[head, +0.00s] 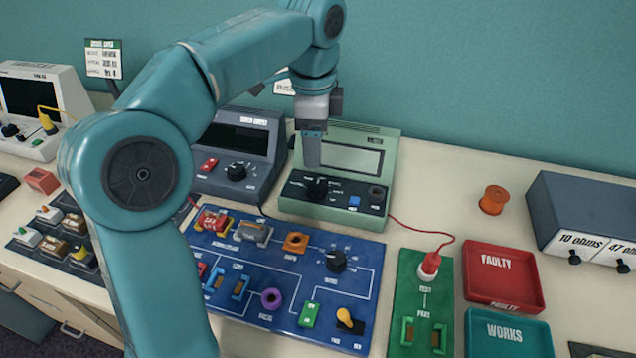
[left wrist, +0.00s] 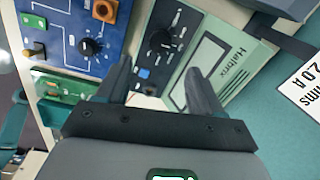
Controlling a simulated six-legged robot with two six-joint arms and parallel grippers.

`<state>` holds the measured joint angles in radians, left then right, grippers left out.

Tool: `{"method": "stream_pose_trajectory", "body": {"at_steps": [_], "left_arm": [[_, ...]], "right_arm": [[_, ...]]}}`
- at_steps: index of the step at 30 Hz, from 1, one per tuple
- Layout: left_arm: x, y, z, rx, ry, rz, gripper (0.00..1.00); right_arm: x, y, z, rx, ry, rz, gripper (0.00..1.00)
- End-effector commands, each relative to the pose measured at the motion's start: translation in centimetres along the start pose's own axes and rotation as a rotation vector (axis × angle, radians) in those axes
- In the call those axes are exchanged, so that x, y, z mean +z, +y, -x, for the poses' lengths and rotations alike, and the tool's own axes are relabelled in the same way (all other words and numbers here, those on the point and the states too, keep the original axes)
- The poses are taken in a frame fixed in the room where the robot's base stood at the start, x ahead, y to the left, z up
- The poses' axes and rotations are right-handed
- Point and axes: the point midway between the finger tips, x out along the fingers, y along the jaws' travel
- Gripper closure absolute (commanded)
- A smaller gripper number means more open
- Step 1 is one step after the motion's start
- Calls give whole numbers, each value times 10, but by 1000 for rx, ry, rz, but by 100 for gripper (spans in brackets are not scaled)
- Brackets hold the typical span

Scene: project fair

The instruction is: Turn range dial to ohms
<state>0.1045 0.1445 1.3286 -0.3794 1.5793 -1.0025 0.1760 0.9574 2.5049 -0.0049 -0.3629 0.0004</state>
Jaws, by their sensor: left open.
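The light green meter (head: 388,155) stands at the back middle of the bench. Its black range dial (head: 318,188) sits on the dark lower panel, with small white markings around it that I cannot read. In the left wrist view the dial (left wrist: 161,41) lies just beyond the fingertips. My left gripper (head: 312,160) points down over the meter, just above and behind the dial. In the left wrist view its two fingers (left wrist: 158,68) are spread with nothing between them. My right gripper is not in view.
A blue circuit board (head: 270,268) lies in front of the meter, and a dark grey supply (head: 240,150) stands to its left. A green test board (head: 425,300), red FAULTY tray (head: 503,290) and green WORKS tray (head: 508,335) are at right. A red lead runs from the meter.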

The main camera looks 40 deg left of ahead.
Motion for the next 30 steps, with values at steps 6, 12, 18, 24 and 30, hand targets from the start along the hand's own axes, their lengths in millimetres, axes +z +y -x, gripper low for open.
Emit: {"method": "stream_pose_trajectory", "body": {"at_steps": [6,12,18,24,30], "left_arm": [[-1,1,-57,4,-2,0,33],[-2,-1,-91,3,-1,-1,33],[-4,-2,-104,1,1,-1,33],[-5,-3,-105,0,1,-1,33],[-4,-3,-105,0,1,-1,76]], "right_arm": [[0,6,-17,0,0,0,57],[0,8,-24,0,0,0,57],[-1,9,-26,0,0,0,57],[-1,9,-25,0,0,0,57],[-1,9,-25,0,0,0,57]]}}
